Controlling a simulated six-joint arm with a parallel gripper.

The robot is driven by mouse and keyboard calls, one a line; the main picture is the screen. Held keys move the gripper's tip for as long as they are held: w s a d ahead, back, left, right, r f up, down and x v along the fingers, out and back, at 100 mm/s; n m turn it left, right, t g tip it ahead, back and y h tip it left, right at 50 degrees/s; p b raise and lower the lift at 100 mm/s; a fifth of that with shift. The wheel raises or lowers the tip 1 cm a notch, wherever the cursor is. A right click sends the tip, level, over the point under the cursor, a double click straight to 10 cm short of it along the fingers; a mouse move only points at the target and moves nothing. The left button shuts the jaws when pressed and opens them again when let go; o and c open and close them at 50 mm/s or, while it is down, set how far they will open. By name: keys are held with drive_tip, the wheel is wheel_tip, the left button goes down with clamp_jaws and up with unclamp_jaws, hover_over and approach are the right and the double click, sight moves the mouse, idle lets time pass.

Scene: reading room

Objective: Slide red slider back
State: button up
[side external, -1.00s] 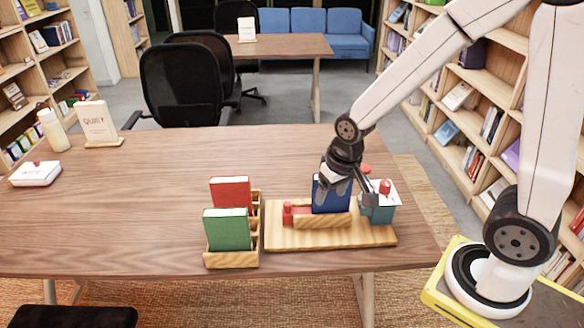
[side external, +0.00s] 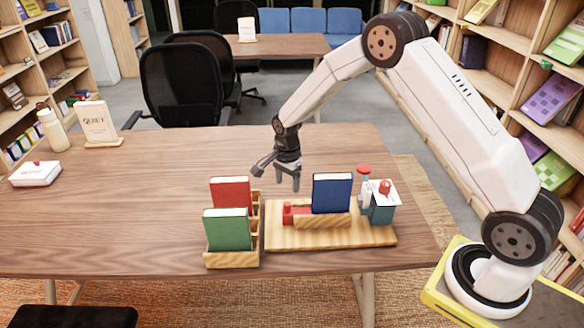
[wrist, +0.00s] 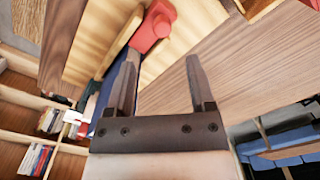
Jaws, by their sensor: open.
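The red slider (side external: 298,213) sits low at the left end of a wooden guide on the wooden base board (side external: 290,237). A blue book (side external: 332,193) stands upright right behind the guide, to the slider's right. My gripper (side external: 285,180) is open and empty, above the table behind and a little above the slider, apart from it. In the wrist view the red slider (wrist: 152,28) shows beyond my open fingers (wrist: 162,60), up and slightly left of the gap between them. A strip of the blue book is partly hidden behind the left finger.
A teal box with a white top and red knob (side external: 380,205) stands at the board's right end. A wooden rack (side external: 232,260) with a red book (side external: 231,194) and a green book (side external: 226,229) stands left of the board. The table behind the board is clear.

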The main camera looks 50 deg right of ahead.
sight(287, 203)
drive_tip(key=shift+w+d+f, duration=0.1)
drive_tip(key=shift+w+f, duration=0.05)
drive_tip(key=shift+f, duration=0.05)
drive_tip(key=shift+f, duration=3.9)
clamp_jaws()
